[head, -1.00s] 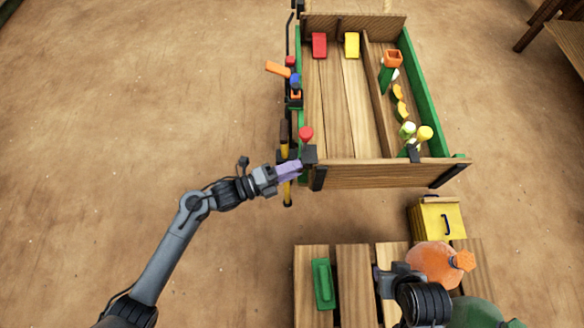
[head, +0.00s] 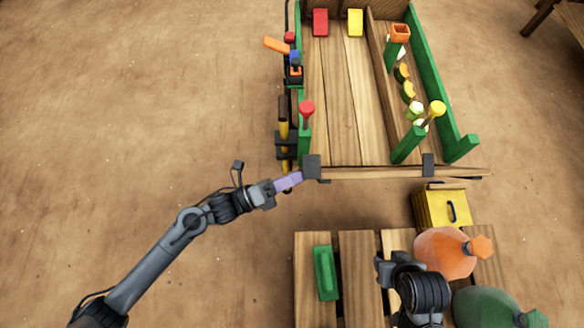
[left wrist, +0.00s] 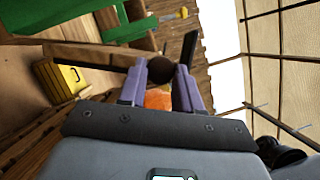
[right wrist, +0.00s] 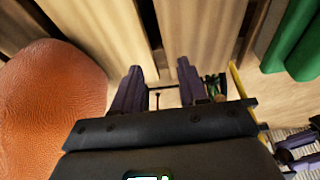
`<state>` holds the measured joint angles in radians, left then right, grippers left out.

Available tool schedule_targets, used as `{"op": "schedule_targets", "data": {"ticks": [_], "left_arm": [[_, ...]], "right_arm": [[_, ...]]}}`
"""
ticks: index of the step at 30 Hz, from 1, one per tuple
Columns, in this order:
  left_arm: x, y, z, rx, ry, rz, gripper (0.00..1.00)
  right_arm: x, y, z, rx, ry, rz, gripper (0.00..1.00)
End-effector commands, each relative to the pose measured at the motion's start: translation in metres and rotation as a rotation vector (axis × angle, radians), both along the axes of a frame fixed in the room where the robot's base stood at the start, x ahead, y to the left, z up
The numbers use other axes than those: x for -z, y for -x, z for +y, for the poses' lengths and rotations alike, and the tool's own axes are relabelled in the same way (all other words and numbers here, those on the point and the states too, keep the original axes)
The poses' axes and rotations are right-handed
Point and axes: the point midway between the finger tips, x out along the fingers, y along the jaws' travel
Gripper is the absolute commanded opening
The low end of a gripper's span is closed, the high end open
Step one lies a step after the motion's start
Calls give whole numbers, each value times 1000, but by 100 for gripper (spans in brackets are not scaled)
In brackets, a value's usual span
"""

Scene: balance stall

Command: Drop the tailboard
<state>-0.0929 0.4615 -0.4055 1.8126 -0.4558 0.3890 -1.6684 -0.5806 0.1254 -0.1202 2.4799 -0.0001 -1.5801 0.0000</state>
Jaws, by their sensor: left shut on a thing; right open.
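The wooden tailboard (head: 375,173) at the near end of the cart (head: 340,110) shows as a thin strip, its broad face hardly visible. It is tilted away from the green end posts (head: 408,144), which stand clear above it. Dark fittings sit near its ends. My left gripper (head: 297,179) is at its left end, next to the dark block (head: 312,167). In the left wrist view the fingers (left wrist: 160,85) are shut on a dark round piece (left wrist: 160,70). My right gripper (head: 384,268) is open and empty above the slatted wooden table.
A red-topped pin (head: 306,108) and a yellow-topped pin (head: 437,108) stand by the cart's near corners. A yellow box (head: 432,206) is just below the tailboard.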

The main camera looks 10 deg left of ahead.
Motion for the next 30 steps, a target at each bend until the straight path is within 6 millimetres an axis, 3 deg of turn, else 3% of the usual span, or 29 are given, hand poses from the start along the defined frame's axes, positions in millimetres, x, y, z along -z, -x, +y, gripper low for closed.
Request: {"op": "schedule_targets", "data": {"ticks": [1,9,25,30], "left_arm": [[9,5,-1,3,-7,-27,0],[17,18,-3,1,-28,-134,0],[17,21,-4,1,-33,-162,0],[17,21,-4,1,-33,-162,0]], "right_arm": [[10,0,0,1,-1,0,43],[25,0,2,5,-7,0,43],[27,0,2,6,-8,0,43],[27,-1,0,2,-1,-4,18]]}}
